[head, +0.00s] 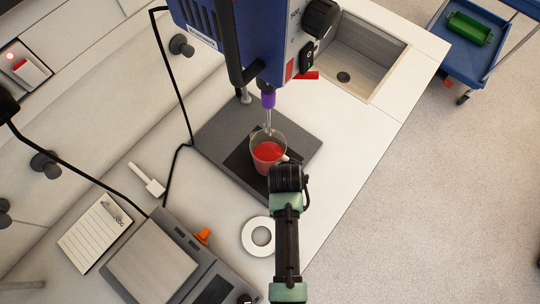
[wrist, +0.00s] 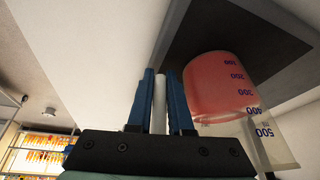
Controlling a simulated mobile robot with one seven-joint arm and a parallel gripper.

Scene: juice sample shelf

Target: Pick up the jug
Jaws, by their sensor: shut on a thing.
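The jug (head: 267,152) is clear, holds red liquid and has a pale handle on its lower right side. It stands upright on or just above the dark plate under the blue machine; I cannot tell if it touches the plate. In the wrist view the jug (wrist: 222,85) appears upside down with printed volume marks, to the right of the fingers. My gripper (wrist: 160,102) is shut on the white handle, which shows between its two blue fingers. In the head view my gripper (head: 287,168) reaches the jug's handle side, and my wrist hides the fingers.
A blue machine (head: 242,35) overhangs the jug, with a purple-collared rod (head: 268,100) reaching down to it. A white ring (head: 258,236), a scale (head: 158,262), an orange item (head: 203,236) and a notepad (head: 95,233) lie nearby. A sink (head: 352,60) is behind. The counter right of the plate is clear.

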